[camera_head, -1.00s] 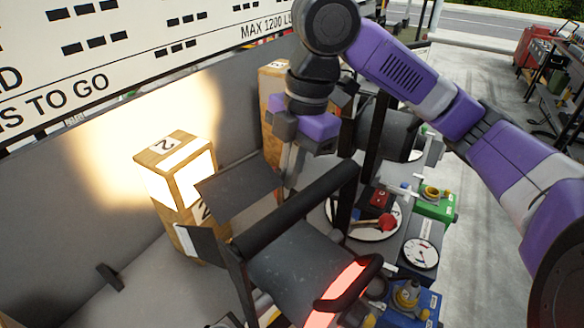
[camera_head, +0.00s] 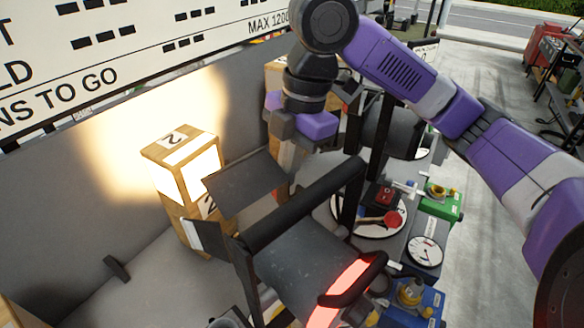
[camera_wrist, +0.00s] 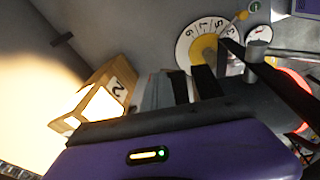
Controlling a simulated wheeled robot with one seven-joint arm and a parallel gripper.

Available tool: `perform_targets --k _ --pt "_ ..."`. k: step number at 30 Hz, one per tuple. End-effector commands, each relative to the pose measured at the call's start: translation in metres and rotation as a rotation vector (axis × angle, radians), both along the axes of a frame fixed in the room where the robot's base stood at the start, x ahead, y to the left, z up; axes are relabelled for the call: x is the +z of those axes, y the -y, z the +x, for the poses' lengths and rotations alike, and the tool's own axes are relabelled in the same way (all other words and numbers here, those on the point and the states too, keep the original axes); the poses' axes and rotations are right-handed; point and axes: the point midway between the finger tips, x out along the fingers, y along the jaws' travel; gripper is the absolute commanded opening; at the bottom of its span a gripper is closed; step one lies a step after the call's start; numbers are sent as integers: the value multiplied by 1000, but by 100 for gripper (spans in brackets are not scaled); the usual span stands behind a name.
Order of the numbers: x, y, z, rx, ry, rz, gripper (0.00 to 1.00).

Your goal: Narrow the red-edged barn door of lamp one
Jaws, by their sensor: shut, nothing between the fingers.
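In the head view a black lamp stands at the lower middle, with dark flat panels around its front. A glowing red strip (camera_head: 345,290) runs along one end of its large dark panel (camera_head: 305,258); red also shows at the right edge of the wrist view (camera_wrist: 303,92). A smaller dark panel (camera_head: 245,183) stands out to the upper left. My gripper (camera_head: 287,182) points down just behind this smaller panel, its fingers together and empty. The panel's corner partly hides the fingertips, and I cannot tell whether they touch it.
A brightly lit wooden crate marked 2 (camera_head: 188,185) stands left of the lamp. Numbered dials (camera_head: 425,252), a green box (camera_head: 442,203) and a blue box (camera_head: 410,300) crowd the right side. Black uprights stand close beside my gripper. The grey floor at lower left is mostly open.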

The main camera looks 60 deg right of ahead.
Motion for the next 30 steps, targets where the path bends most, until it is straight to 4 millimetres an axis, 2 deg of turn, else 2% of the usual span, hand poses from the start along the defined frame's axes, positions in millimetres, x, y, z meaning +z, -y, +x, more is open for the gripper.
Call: perform_targets --k 15,30 --pt "0 -11 9 0 -1 1 0" --pt "0 -13 10 0 -1 0 0"
